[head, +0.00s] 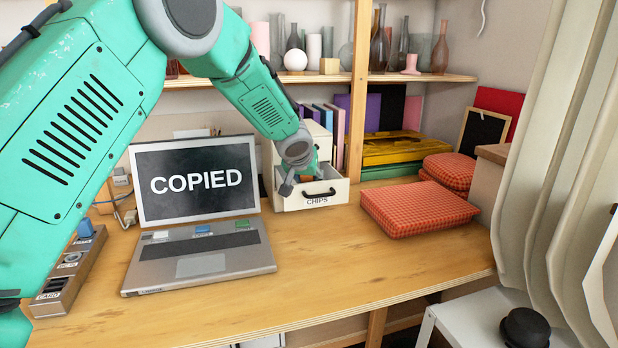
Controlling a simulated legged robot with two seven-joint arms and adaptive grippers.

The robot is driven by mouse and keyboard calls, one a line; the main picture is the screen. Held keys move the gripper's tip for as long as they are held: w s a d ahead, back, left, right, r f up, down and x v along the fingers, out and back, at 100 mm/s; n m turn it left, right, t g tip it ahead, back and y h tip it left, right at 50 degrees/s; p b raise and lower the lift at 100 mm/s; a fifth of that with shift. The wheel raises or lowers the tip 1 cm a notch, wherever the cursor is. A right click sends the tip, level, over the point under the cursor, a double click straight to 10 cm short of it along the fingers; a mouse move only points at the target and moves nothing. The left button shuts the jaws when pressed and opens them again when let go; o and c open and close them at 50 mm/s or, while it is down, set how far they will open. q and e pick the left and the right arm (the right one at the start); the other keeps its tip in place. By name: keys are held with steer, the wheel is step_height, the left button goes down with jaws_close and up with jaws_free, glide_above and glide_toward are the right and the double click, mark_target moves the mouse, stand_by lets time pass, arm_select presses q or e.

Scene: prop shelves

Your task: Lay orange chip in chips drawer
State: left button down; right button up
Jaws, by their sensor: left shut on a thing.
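The chips drawer (312,200) is a white drawer with a black handle and a CHIPS label, pulled out of a small cabinet on the desk. My left arm reaches down from above, and my left gripper (287,187) is at the drawer's left side, over its opening. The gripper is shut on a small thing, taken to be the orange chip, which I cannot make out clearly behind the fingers. The drawer's inside is mostly hidden. My right gripper is not in view.
An open laptop (200,265) reading COPIED stands left of the drawer, with small coloured pieces on it. A grey device (70,275) lies at far left. A red checked cushion (418,208) lies right of the drawer. The desk front is clear.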

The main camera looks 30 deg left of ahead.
mark_target(312, 177)
arm_select(q)
steer(key=shift+d+f, duration=0.3)
steer(key=shift+d, duration=0.3)
steer(key=shift+d+r, duration=0.25)
steer(key=shift+d, duration=0.35)
steer(key=c, duration=1.1)
jaws_free()
steer(key=shift+a, duration=0.15)
steer(key=shift+c, duration=0.2)
steer(key=shift+o, duration=0.5)
steer(key=shift+a+f, duration=0.3)
steer(key=shift+a, duration=0.45)
steer(key=shift+s+d+r, duration=0.15)
steer(key=shift+d+r, duration=0.05)
steer(key=shift+r, duration=0.05)
steer(key=v, duration=0.5)
steer(key=shift+d, duration=0.35)
steer(key=a+v, duration=0.1)
steer(key=v, duration=0.5)
steer(key=shift+d, duration=0.25)
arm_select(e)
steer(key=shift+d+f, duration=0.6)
arm_select(q)
steer(key=shift+s, duration=0.1)
steer(key=shift+a, duration=0.4)
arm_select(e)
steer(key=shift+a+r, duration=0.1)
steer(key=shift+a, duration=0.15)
